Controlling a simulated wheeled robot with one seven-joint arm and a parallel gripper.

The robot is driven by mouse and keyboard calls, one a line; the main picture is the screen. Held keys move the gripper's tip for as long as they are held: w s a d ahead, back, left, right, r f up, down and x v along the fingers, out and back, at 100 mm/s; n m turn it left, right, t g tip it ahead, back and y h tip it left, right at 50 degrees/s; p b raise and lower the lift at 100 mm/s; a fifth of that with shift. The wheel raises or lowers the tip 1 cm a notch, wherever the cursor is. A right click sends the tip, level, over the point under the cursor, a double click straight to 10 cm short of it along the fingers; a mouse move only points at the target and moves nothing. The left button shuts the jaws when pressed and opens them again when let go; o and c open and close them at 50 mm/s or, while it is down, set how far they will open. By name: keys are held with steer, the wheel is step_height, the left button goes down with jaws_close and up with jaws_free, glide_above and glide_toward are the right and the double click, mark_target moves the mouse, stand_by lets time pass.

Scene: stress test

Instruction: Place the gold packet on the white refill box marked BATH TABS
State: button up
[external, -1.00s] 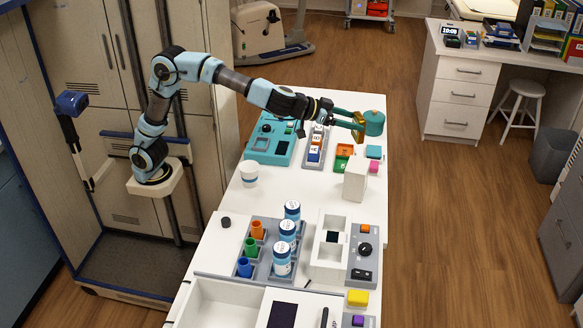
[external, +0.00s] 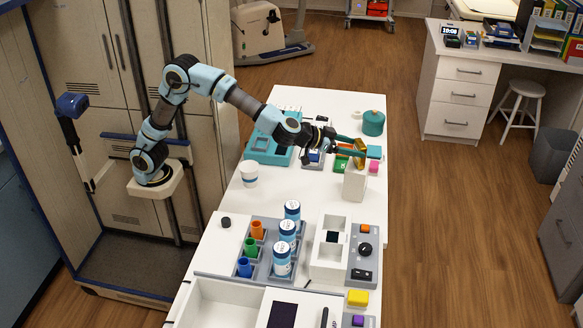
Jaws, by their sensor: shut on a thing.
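My gripper (external: 353,150) has teal fingers and is shut on the gold packet (external: 361,156). The packet is upright at the top of a plain white box (external: 355,184), which stands near the table's right edge. The packet's lower edge appears at or just above the box top; I cannot tell whether they touch. No marking is legible on the box from this side.
A teal canister (external: 373,123) stands behind the gripper at the table's edge. A white cup (external: 249,174) stands at left. Several labelled cans (external: 288,232) sit in a grey rack in front.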

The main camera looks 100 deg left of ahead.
steer(key=shift+f+b, duration=0.2)
steer(key=shift+b, duration=0.15)
steer(key=o, duration=1.3)
steer(key=shift+r, duration=0.1)
steer(key=shift+c, duration=0.2)
steer(key=shift+r+p, duration=0.2)
steer(key=shift+p, duration=0.2)
steer(key=b+v, duration=0.2)
steer(key=v, duration=1)
